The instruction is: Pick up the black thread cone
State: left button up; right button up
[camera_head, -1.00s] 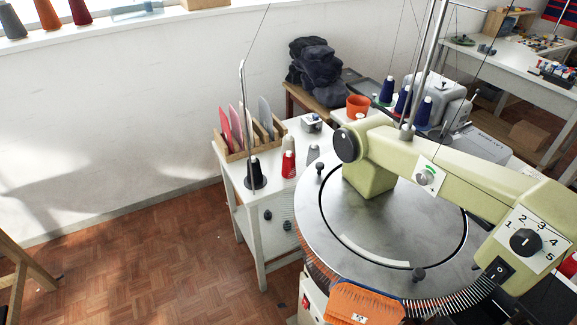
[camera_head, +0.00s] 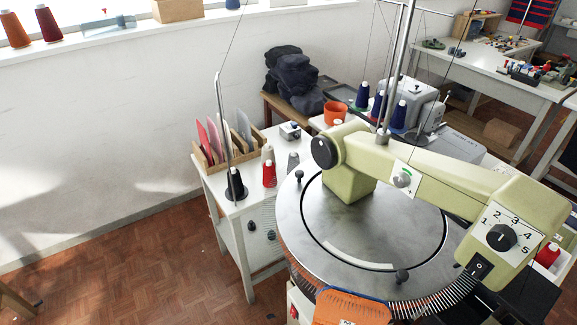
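The black thread cone (camera_head: 236,183) stands upright at the front left of the small white side table (camera_head: 216,192). A thin metal thread stand (camera_head: 222,125) rises right beside it, and a thread runs up from the stand's top. A red thread cone (camera_head: 269,174) stands to its right, with a pale cone (camera_head: 267,153) behind the red one and a grey cone (camera_head: 293,162) further right. Neither of my grippers is in view.
Open wooden floor (camera_head: 130,260) lies to the left of the table.

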aim_at(239, 188)
jog(key=z, duration=0.2)
jog(key=i+j+z, duration=0.1)
jog(key=j+z, duration=0.9)
jog(key=j, duration=0.2)
